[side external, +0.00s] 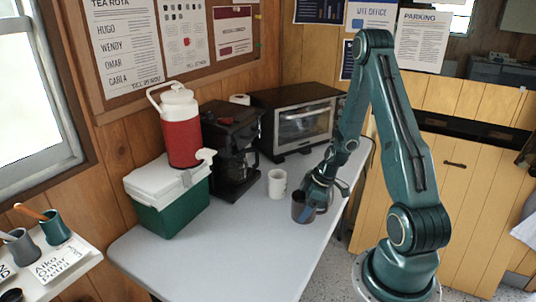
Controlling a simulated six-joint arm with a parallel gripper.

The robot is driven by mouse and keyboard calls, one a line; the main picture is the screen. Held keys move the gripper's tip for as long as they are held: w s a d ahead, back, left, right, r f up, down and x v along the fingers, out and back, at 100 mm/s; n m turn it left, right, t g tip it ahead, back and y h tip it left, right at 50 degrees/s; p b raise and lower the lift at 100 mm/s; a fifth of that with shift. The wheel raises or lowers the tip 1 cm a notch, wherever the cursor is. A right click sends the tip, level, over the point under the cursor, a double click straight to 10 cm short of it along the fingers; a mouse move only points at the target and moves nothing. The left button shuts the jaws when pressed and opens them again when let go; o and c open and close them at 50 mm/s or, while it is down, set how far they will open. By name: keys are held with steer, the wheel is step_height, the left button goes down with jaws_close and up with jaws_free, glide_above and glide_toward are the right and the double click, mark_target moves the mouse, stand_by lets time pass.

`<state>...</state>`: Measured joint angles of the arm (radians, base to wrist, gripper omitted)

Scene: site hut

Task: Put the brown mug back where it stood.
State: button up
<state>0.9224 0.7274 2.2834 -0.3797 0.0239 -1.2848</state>
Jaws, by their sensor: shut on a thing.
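The brown mug (301,208) is dark and stands near the right side of the grey table (232,262), in the side external view. My gripper (316,197) is at the mug's upper right side and is shut on it. The fingertips are small and partly hidden against the mug. The mug looks about upright. I cannot tell whether its base touches the table or hangs just above it.
A white mug (277,184) stands close behind the brown mug to the left. A coffee maker (233,150), a toaster oven (296,118), and a green cool box (168,197) with a red jug (181,128) line the wall. The table's front left is clear.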

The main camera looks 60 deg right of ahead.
steer(key=shift+f, duration=1.9)
steer(key=shift+f, duration=0.15)
steer(key=o, duration=1.4)
steer(key=shift+r, duration=0.2)
steer(key=shift+v, duration=6)
